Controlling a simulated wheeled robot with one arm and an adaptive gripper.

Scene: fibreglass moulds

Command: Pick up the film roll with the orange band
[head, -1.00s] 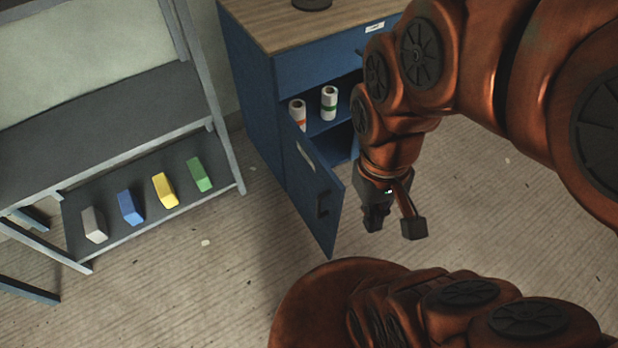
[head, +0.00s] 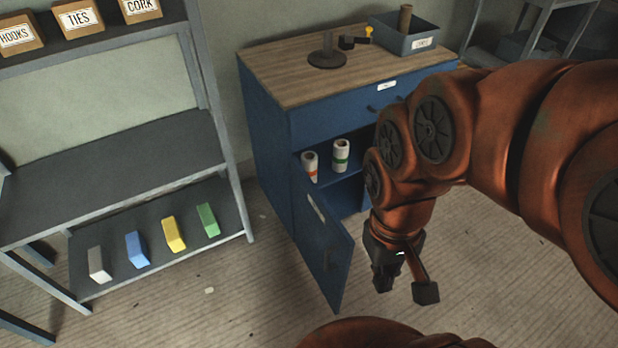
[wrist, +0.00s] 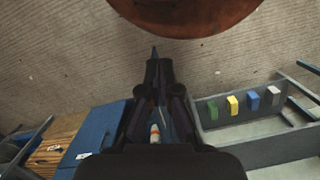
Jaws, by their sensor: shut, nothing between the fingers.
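The film roll with the orange band (head: 310,167) is white and stands upright on the shelf inside the blue cabinet, just behind the open door. A similar roll with a green band (head: 340,156) stands to its right on the same shelf. My gripper (head: 384,284) hangs outside the cabinet, to the right of the open door, pointing down. It is shut and empty, well apart from both rolls. In the wrist view its fingers (wrist: 159,68) are together, and a white roll with an orange band (wrist: 155,134) shows small between the finger links, partly hidden by the gripper body.
The cabinet door (head: 325,250) stands open between the rolls and the left shelf rack. The cabinet top (head: 290,75) holds a dark stand and a grey bin (head: 405,40). Several coloured blocks lie on the rack's lower shelf (head: 150,270). The floor in front is free.

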